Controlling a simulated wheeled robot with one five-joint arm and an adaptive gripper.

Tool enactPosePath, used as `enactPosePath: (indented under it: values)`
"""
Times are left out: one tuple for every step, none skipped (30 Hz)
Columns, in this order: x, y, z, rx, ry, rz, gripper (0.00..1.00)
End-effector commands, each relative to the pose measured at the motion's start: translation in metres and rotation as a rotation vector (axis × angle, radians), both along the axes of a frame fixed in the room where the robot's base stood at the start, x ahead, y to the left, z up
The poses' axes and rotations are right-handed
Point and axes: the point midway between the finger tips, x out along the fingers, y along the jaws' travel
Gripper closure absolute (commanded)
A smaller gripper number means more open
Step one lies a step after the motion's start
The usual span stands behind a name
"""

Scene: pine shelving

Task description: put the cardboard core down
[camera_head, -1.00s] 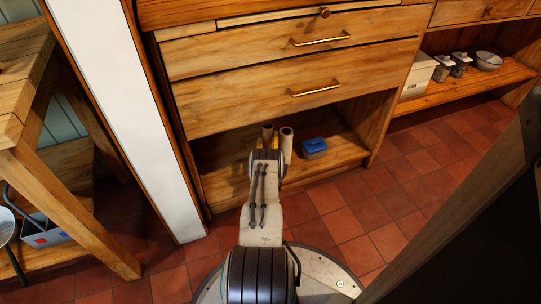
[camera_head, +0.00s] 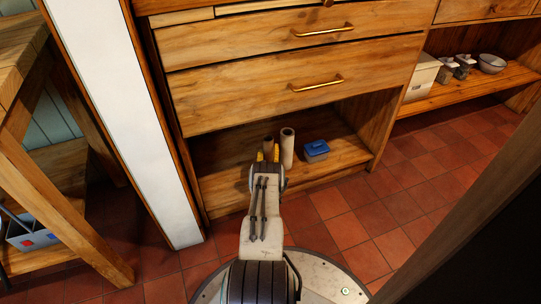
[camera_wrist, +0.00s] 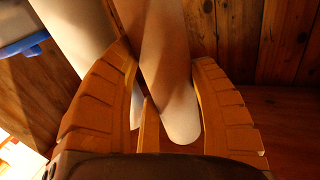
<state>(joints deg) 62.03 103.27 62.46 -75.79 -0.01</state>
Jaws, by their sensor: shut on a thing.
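My gripper (camera_head: 268,157) has its yellow fingers closed around a brownish cardboard core (camera_head: 267,143). The core stands roughly upright, and its top shows above the fingers in the head view. In the wrist view the core (camera_wrist: 168,60) runs between the two fingers of my gripper (camera_wrist: 172,112), with its rounded end near the palm. The core's lower end is hidden by my arm in the head view, so I cannot tell whether it touches the shelf.
A second, paler tube (camera_head: 287,147) stands upright close to the right of the held core. Right of it sits a blue-lidded box (camera_head: 316,151). The lower shelf (camera_head: 335,167) lies under a drawer front (camera_head: 300,85). A white post (camera_head: 125,130) stands at left.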

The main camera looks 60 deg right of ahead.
Motion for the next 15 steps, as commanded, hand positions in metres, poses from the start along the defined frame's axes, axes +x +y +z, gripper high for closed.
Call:
enactPosePath:
  values:
    - [0.0,-0.0001,0.0009,0.0,0.0,0.0,0.62]
    - [0.0,0.0,0.0009,0.0,0.0,0.0,0.62]
    - [0.0,0.0,0.0008,0.0,0.0,0.0,0.62]
    - [0.0,0.0,0.0006,0.0,0.0,0.0,0.62]
    - [0.0,0.0,0.0003,0.0,0.0,0.0,0.62]
    - [0.0,0.0001,-0.0005,0.0,0.0,0.0,0.62]
    - [0.0,0.0001,-0.0012,0.0,0.0,0.0,0.62]
    - [0.0,0.0001,-0.0021,0.0,0.0,0.0,0.62]
    - [0.0,0.0001,-0.0033,0.001,0.0,0.0,0.62]
    - [0.0,0.0,-0.0028,0.001,0.0,0.0,0.42]
    - [0.0,0.0,-0.0027,0.001,0.0,0.0,0.4]
    - [0.0,0.0,-0.0027,0.001,0.0,0.0,0.36]
    - [0.0,0.0,-0.0027,0.001,0.0,0.0,0.33]
    - [0.0,0.0,-0.0027,0.001,0.0,0.0,0.31]
    - [0.0,0.0,-0.0026,0.001,0.0,0.0,0.27]
